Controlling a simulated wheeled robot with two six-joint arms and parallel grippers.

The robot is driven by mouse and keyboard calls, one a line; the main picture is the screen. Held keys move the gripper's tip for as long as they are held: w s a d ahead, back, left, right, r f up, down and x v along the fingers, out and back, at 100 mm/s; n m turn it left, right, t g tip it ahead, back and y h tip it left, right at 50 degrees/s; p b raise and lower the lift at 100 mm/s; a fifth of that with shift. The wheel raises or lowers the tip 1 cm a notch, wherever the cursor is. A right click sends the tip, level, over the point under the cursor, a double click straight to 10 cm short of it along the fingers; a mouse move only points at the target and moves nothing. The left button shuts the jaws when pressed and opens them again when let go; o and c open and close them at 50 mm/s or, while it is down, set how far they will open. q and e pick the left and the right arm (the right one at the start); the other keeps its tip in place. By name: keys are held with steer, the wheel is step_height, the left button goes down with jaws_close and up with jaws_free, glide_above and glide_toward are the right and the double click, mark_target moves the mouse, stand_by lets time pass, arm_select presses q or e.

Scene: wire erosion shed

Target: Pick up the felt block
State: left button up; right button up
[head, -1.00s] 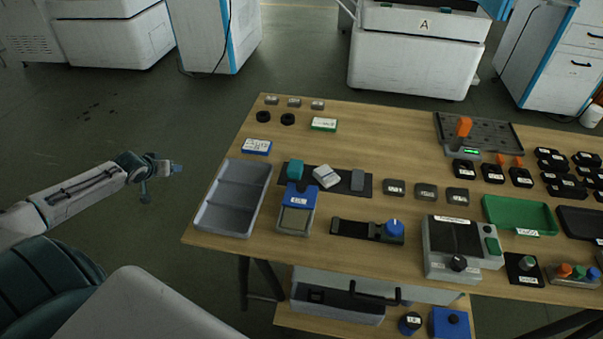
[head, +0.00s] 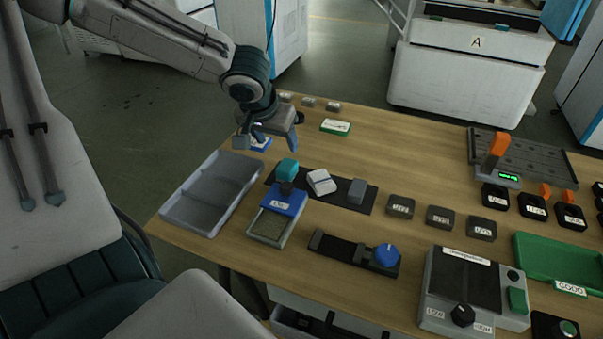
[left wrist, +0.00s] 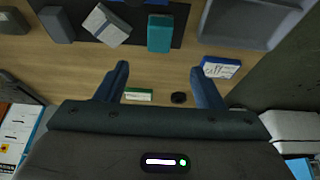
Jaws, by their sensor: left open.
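Three small blocks sit on a dark mat (head: 332,200): a teal block (head: 288,169), a white block with a thin dark line (head: 321,182) and a grey block (head: 357,191). I cannot tell for sure which one is felt. In the left wrist view the teal block (left wrist: 160,33), white block (left wrist: 106,25) and grey block (left wrist: 56,24) lie beyond the fingertips, the teal one nearest the middle. My left gripper (head: 273,140) is open and empty, above the table behind the teal block; its two fingers also show in the wrist view (left wrist: 158,78). My right gripper is not in view.
A grey divided tray (head: 212,190) stands left of the mat. A blue-topped device (head: 277,215) stands in front of the teal block. A black strip with a blue knob (head: 387,255) lies front right. A green-and-white box (head: 335,127) lies behind; bare wood surrounds it.

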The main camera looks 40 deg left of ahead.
arm_select(q)
steer(key=b, duration=0.1)
glide_above(286, 165)
steer(key=s+d, duration=0.1)
steer(key=s, duration=0.2)
step_height(286, 165, down, 5)
steer(key=shift+w+f, duration=0.15)
steer(key=shift+f, duration=0.05)
steer(key=shift+b+x, duration=0.65)
steer(key=shift+x, duration=1.95)
steer(key=shift+w+a+r, duration=0.1)
steer(key=shift+w, duration=0.05)
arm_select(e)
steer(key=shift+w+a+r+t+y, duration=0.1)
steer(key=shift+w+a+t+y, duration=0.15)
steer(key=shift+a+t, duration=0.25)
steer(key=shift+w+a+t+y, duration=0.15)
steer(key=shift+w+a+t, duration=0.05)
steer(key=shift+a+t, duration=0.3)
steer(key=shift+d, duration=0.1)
arm_select(q)
steer(key=c, duration=1.1)
